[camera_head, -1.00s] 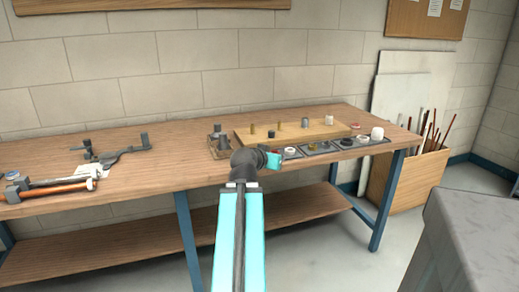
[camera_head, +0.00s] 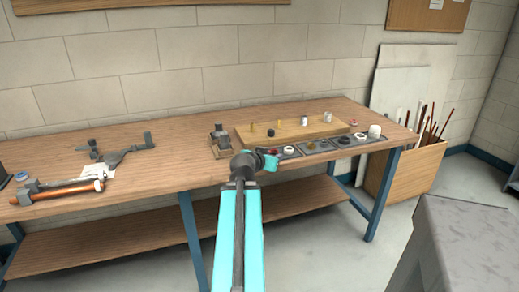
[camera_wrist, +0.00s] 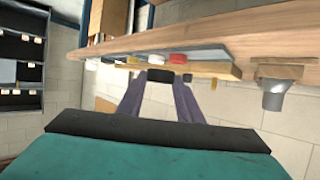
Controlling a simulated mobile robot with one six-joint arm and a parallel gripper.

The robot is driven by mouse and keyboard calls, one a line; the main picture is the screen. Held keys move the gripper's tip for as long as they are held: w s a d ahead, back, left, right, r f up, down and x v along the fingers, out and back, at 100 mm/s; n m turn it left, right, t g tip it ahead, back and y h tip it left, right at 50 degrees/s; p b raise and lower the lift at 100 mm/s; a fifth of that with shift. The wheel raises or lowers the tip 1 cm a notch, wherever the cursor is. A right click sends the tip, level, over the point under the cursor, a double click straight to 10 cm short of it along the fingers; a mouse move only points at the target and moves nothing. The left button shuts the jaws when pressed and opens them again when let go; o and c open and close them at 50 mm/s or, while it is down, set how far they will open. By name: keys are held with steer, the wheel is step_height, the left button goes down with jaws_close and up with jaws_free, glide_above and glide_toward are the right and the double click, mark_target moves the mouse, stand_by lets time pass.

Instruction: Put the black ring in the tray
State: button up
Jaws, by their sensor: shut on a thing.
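In the wrist view my gripper (camera_wrist: 159,83) is shut on a small dark piece (camera_wrist: 160,75), which looks like the black ring. Its ring shape does not show clearly. In the head view my gripper (camera_head: 270,161) is at the bench's front edge, by the left end of the grey tray (camera_head: 328,148). The tray is a long strip with several compartments, holding a white ring, a brass piece and a dark ring with a pale centre. A small dark piece (camera_head: 271,132) shows against the wooden board; I cannot tell whether it is the held one.
The wooden board (camera_head: 290,130) with several pegs lies behind the tray. A metal fixture (camera_head: 220,138) stands left of it. A white cylinder (camera_head: 375,131) is at the tray's right end. Copper pipe (camera_head: 65,191) and tools lie on the left. The bench's middle is clear.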

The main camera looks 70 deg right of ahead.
steer(key=shift+w+d+p, duration=0.2)
steer(key=shift+w+p, duration=0.25)
steer(key=shift+p, duration=2.5)
steer(key=shift+w+d+f+p, duration=0.2)
steer(key=shift+w+d+p, duration=0.05)
steer(key=shift+w+d, duration=0.9)
steer(key=shift+w+d+f+p, duration=0.2)
steer(key=shift+w+d+p, duration=0.1)
steer(key=shift+w+d, duration=0.8)
steer(key=shift+w+d+f+p, duration=0.2)
steer(key=shift+w+d+p, duration=0.05)
steer(key=shift+w+d, duration=0.85)
steer(key=shift+d, duration=0.15)
steer(key=shift+w+d, duration=0.3)
steer(key=shift+d, duration=0.1)
steer(key=shift+s+a+f+p, duration=0.15)
steer(key=shift+f+p, duration=0.4)
steer(key=shift+f, duration=1.3)
steer(key=shift+f, duration=0.1)
steer(key=o, duration=1)
steer(key=shift+o, duration=0.2)
steer(key=shift+r, duration=0.2)
